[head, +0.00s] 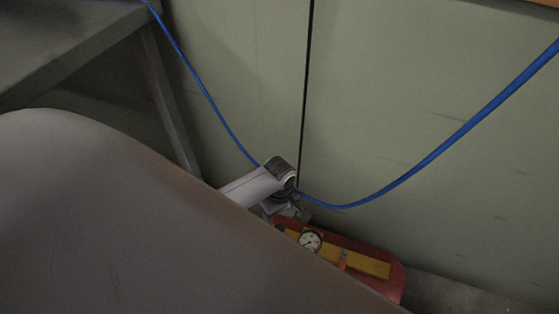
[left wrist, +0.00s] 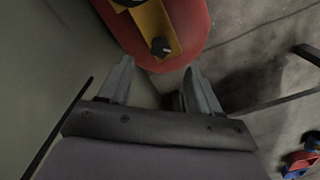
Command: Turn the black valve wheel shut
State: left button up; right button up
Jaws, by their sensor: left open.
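A black knob-like wheel (left wrist: 160,46) sits on a yellow panel (left wrist: 153,28) on a red rounded body in the left wrist view. My left gripper (left wrist: 159,68) is open, its two fingers apart and empty, with the wheel just beyond and between the fingertips. I cannot tell whether either finger touches it. In the head view the left gripper (head: 302,212) is by the far end of the red body (head: 385,262), near a white-faced gauge (head: 310,241) on the yellow panel (head: 365,262). I cannot make out the black wheel clearly there. My right gripper is in neither view.
A large grey-brown curved surface (head: 130,220) fills the lower left and hides part of the red body. A blue hose (head: 420,165) hangs along the pale wall behind my arm. Blue and red items (left wrist: 299,163) lie lower right.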

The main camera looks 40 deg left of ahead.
pick_arm(q)
jog(key=shift+a+f, duration=0.1)
jog(key=shift+f, duration=0.25)
notch_tip(320, 180, down, 3)
jog(key=shift+r+b, duration=0.2)
jog(key=shift+b, duration=0.8)
notch_tip(320, 180, down, 3)
jog(key=shift+b, duration=0.9)
jog(key=shift+f, duration=0.35)
jog(key=c, duration=0.9)
jog(key=shift+c, duration=0.7)
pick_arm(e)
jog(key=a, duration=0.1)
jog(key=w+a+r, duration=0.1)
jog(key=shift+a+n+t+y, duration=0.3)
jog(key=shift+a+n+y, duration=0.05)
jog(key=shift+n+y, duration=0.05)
